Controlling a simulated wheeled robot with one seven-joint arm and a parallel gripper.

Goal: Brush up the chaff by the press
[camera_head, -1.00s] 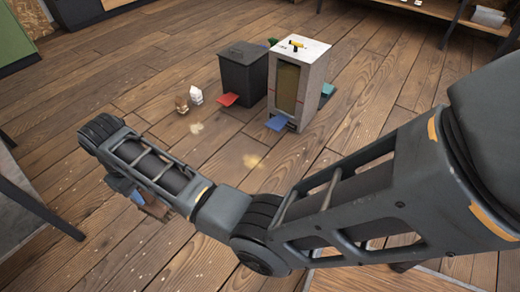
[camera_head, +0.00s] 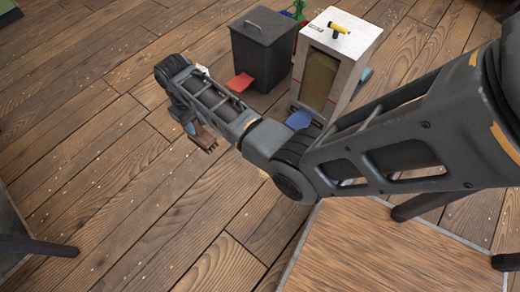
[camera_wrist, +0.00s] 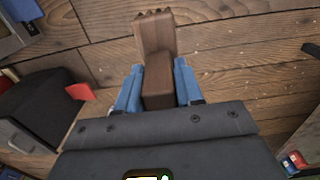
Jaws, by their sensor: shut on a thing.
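My gripper (camera_head: 192,128) hangs over the floor left of centre in the head view. Its blue fingers in the wrist view (camera_wrist: 157,88) are shut on the handle of a brown wooden brush (camera_wrist: 155,38), whose bristled end points away from me. The brush also shows below the gripper in the head view (camera_head: 207,143); I cannot tell if it touches the floor. A tall pale cabinet-like machine (camera_head: 357,42), perhaps the press, stands beyond my arm with a yellow handle on top. A small yellowish patch (camera_head: 263,174), perhaps chaff, is mostly hidden by my arm.
A black bin (camera_head: 262,45) with a red pedal (camera_head: 240,82) stands left of the machine. A blue flap (camera_head: 299,120) juts from the machine's base. A wooden tabletop (camera_head: 385,255) is at the lower right. The plank floor at left is mostly clear.

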